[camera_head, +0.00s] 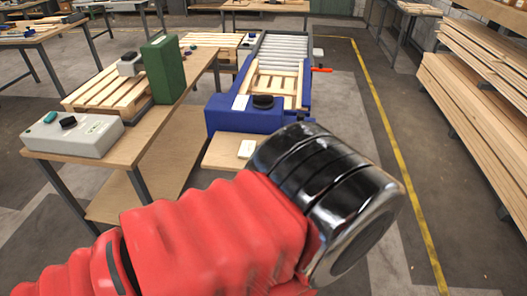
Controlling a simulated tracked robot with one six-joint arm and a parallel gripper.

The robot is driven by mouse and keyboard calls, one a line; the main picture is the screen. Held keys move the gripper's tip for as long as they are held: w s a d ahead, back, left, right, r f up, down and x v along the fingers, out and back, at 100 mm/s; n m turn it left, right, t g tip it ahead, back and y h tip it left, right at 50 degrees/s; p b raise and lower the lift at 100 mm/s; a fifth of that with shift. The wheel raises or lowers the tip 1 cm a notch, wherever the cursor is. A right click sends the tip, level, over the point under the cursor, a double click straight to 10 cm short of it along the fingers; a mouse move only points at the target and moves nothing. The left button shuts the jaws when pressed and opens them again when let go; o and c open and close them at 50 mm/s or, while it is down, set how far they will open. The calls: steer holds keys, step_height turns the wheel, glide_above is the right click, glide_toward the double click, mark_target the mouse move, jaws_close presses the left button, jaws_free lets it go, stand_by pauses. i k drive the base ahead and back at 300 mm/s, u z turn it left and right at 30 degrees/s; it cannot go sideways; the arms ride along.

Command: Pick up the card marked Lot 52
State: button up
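A small pale card (246,149) lies on a low wooden shelf (222,153) at the front of the blue roller conveyor unit. Another white card or label (240,102) lies on top of the blue housing (228,117), left of a black knob. Any print on either is too small to read, so I cannot tell which is marked Lot 52. My red-sleeved arm with its glossy black end section crosses the lower middle and hides the right part of the shelf. The fingers of my gripper do not show.
Stacked planks (480,95) stand at right. Floor between conveyor and the yellow line (385,125) is clear.

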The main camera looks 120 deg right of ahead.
mark_target(246, 149)
steer(key=z, duration=3)
steer(key=i, duration=1.65)
steer(key=z, duration=0.05)
